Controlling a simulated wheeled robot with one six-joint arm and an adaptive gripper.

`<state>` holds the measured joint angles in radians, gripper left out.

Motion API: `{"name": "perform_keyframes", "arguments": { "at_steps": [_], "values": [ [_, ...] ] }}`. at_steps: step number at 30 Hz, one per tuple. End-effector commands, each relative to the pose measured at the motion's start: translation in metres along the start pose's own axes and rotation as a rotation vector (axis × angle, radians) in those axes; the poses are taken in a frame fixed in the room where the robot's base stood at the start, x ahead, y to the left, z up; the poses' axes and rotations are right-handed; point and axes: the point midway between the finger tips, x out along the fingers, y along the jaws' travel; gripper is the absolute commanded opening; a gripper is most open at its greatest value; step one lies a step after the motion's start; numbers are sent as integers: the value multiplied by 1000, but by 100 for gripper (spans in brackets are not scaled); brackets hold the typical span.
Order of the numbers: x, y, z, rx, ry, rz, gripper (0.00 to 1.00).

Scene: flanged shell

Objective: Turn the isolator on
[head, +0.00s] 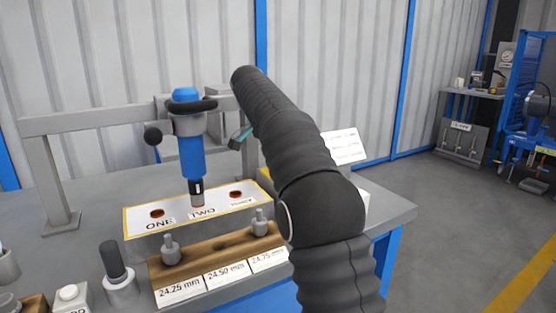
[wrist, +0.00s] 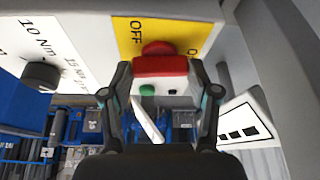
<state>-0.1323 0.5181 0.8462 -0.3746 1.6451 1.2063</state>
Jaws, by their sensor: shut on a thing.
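The isolator is a red handle (wrist: 160,66) on a yellow plate (wrist: 185,32) marked OFF, in the upper middle of the wrist view. A second label at the plate's right is cut off by a finger. The handle's bar lies across the picture. My gripper (wrist: 165,80) has one finger at each end of the bar and is shut on it. In the head view my dark arm hides the isolator, and only a teal part of my gripper (head: 241,137) shows beside the arm.
A blue tool (head: 191,150) stands upright over a plate (head: 150,229) marked ONE and TWO. A block (head: 160,269) with labelled gauges lies in front. In the wrist view, a black knob (wrist: 41,76) is left of the isolator and a green button (wrist: 147,90) is just below it.

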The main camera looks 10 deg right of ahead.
Motion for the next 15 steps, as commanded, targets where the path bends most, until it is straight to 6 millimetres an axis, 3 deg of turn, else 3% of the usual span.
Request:
{"name": "perform_keyframes", "arguments": {
  "at_steps": [15],
  "values": [
    [1,-1,0,133,-2,56,26]
  ]
}}
